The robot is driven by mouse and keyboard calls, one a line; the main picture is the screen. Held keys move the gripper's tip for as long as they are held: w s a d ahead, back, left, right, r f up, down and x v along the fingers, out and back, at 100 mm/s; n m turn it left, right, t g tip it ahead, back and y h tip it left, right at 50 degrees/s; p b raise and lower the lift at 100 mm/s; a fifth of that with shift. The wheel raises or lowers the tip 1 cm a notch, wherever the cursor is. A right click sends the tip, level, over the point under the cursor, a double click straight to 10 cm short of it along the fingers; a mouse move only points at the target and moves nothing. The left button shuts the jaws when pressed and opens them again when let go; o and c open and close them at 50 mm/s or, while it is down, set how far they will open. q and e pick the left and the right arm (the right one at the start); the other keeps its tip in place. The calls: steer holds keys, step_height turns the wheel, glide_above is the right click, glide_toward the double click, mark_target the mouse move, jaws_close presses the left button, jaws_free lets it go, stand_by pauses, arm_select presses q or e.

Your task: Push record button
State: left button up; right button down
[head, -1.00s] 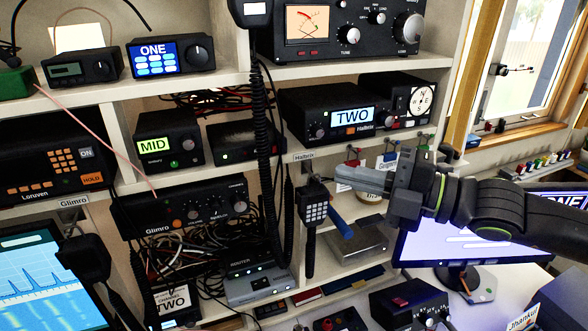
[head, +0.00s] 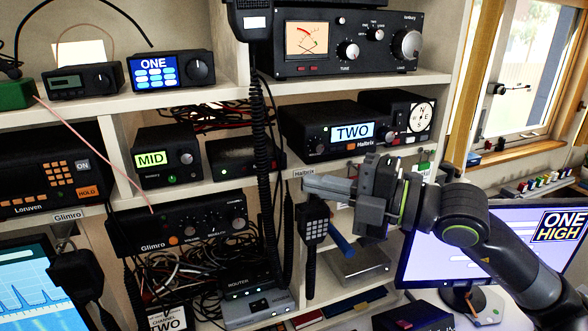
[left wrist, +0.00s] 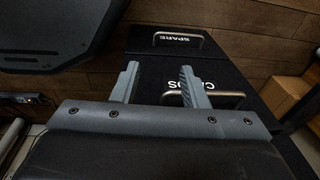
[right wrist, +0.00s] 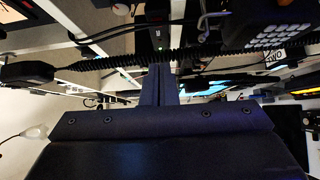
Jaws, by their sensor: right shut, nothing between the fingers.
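No button labelled record can be read in these views. Buttons that show include an orange one on the TWO radio (head: 336,132), an orange one on the Glimro radio (head: 180,228) and the red buttons on the tuner with the meter (head: 345,42). My right gripper (head: 306,185) is shut and empty, pointing left in front of the shelf, just above the hanging keypad microphone (head: 315,222). Its closed fingers show in the right wrist view (right wrist: 161,80). My left gripper (left wrist: 160,80) is open and empty, over dark cases marked SPARE; it is not in the head view.
A coiled cord (head: 258,120) hangs left of my right fingers. The monitor (head: 430,245) stands below my right arm. A router (head: 250,285) and tangled cables fill the lower shelf. The MID radio (head: 166,160) sits to the left.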

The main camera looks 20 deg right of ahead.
mark_target(276, 164)
steer(key=shift+w+a+p, duration=0.25)
steer(key=shift+w+a, duration=0.15)
steer(key=shift+w, duration=0.6)
steer(key=shift+w+a+p, duration=0.2)
steer(key=shift+w+a, duration=0.15)
steer(key=shift+w, duration=0.65)
steer(key=shift+w+a+p, duration=0.25)
steer(key=shift+w+a, duration=0.15)
steer(key=shift+w, duration=0.6)
